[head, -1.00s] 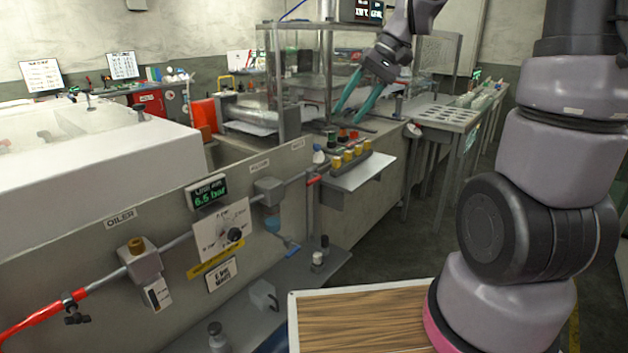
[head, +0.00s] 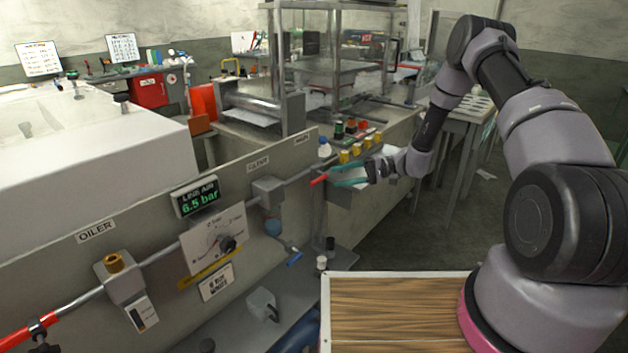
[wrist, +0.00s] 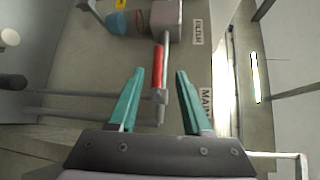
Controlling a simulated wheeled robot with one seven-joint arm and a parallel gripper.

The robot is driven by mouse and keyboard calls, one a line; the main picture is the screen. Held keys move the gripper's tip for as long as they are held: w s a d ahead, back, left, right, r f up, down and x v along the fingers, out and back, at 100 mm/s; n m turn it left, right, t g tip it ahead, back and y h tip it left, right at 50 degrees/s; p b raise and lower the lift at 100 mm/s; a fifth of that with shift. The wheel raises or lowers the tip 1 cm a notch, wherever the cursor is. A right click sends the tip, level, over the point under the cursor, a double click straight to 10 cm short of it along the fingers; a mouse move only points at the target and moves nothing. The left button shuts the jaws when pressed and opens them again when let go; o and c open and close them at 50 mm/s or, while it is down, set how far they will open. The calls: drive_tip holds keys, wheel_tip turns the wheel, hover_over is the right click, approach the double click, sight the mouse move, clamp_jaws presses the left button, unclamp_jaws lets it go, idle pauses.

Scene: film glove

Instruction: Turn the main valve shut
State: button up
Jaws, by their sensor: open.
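The main valve has a red lever (head: 319,180) on the pipe by the right end of the grey panel. In the wrist view the red lever (wrist: 157,68) points along the pipe, beside the MAIN label (wrist: 206,103). My gripper (head: 333,175) has teal fingers, open and empty, reaching left to the lever. In the wrist view my gripper (wrist: 160,73) has the lever showing between its fingertips. I cannot tell how deep it lies between them; no contact is visible. The line air display (head: 197,197) reads 6.5 bar.
Several yellow-capped fittings (head: 357,149) stand behind my gripper. A wood-topped surface (head: 395,308) lies in front. Floor is clear right of the panel.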

drive_tip(key=s+a+f, duration=0.1)
drive_tip(key=a+f, duration=0.1)
drive_tip(key=a, duration=0.8)
drive_tip(key=shift+a, duration=0.3)
clamp_jaws()
idle(1.0)
